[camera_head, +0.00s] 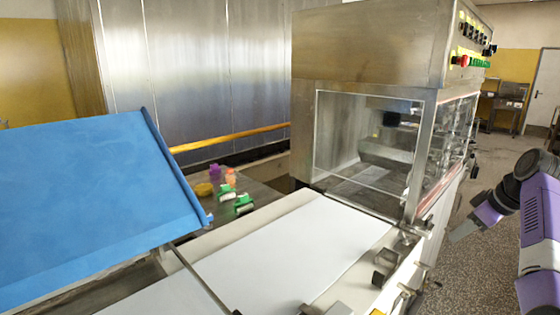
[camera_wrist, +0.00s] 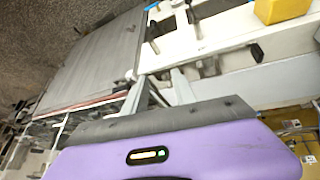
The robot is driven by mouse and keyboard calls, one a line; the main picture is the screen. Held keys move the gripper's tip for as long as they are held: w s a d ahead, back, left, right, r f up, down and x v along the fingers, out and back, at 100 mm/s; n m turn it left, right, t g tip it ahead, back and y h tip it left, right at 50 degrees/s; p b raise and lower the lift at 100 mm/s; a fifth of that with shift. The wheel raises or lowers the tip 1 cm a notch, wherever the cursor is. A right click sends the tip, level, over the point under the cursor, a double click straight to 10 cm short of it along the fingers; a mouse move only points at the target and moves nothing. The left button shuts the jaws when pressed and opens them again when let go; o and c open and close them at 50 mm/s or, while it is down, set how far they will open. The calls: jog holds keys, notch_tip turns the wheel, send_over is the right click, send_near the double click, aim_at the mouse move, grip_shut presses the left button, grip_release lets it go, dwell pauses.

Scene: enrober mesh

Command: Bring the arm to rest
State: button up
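My arm shows at the right edge of the head view, purple and black, out over the floor beside the machine. My gripper (camera_head: 458,234) is at its lower left end, apart from the machine's side. In the wrist view, the two grey fingers of my gripper (camera_wrist: 160,84) stand apart with nothing held between them. The purple gripper body with a small lit strip fills the bottom of that view.
The steel machine (camera_head: 370,45) with a glazed chamber stands left of my arm. A white belt (camera_head: 290,255) runs into it. A blue sloped panel (camera_head: 90,200) is at left. Small coloured pieces (camera_head: 228,192) lie behind the belt. Speckled floor (camera_head: 465,258) is open around my gripper.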

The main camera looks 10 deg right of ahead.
jog(key=w+d+r+m+t+h, duration=0.2)
jog(key=w+d+m+t+h, duration=0.1)
jog(key=d, duration=0.2)
jog(key=s+a+f+m+t+h, duration=0.45)
jog(key=s+a+f+t, duration=0.25)
jog(key=s+a+f, duration=0.7)
jog(key=s+a+y, duration=0.2)
jog(key=s+a, duration=0.6)
jog(key=s, duration=0.5)
jog(key=s+a+n+y, duration=0.1)
jog(key=s+a+y, duration=0.1)
jog(key=s+a, duration=0.6)
jog(key=s+a+n+y, duration=0.1)
jog(key=s+a, duration=0.7)
jog(key=s, duration=1.2)
jog(key=shift+a+r+g+y, duration=0.25)
jog(key=shift+r+g+y, duration=0.15)
jog(key=shift+y, duration=0.15)
jog(key=shift+s+a, duration=0.1)
